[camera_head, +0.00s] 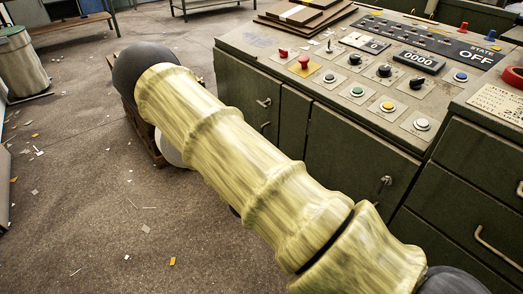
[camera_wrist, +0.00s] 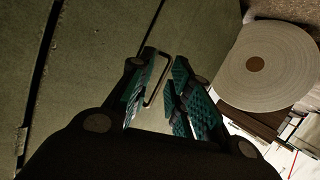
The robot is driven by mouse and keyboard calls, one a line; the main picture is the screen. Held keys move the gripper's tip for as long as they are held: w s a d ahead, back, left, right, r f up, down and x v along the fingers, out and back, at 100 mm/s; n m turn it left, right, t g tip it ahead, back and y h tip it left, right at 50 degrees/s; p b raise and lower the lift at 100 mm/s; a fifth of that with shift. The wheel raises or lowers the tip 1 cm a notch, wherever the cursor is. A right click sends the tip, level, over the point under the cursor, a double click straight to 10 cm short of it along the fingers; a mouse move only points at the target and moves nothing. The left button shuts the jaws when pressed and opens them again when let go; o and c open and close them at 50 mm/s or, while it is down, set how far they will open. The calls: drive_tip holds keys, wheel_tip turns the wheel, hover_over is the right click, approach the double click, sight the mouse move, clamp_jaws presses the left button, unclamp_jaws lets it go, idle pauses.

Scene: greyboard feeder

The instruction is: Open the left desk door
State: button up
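The green desk stands on the right in the head view. Its left door (camera_head: 240,88) has a small metal handle (camera_head: 263,103) near its right edge. My arm covers part of the desk's lower front, and my gripper is hidden in that view. In the wrist view my gripper (camera_wrist: 158,80) is open, its teal-padded fingers apart. A thin dark bar handle (camera_wrist: 150,72) on a green panel (camera_wrist: 105,45) shows between the fingers. I cannot tell whether either pad touches it. The panel looks closed.
The desk top (camera_head: 300,65) carries buttons, knobs and a display. Another door (camera_head: 355,150) and drawers are to the right. A pale round disc (camera_wrist: 262,90) is beside the gripper in the wrist view. The littered floor (camera_head: 80,190) is largely open at left.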

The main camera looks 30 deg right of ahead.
drive_tip(key=w+d+r+m+h+b, duration=0.1)
drive_tip(key=w+d+b, duration=0.2)
drive_tip(key=w, duration=0.1)
drive_tip(key=w+d+r+m+t+h+b, duration=0.1)
drive_tip(key=w+d+b, duration=0.2)
drive_tip(key=w, duration=0.2)
drive_tip(key=w+d+r+m+h+b, duration=0.1)
drive_tip(key=w+d+b, duration=0.1)
drive_tip(key=w, duration=0.3)
drive_tip(key=shift+d+r+h+b, duration=0.2)
drive_tip(key=shift+d+h+b, duration=0.15)
drive_tip(key=shift+d, duration=0.4)
clamp_jaws()
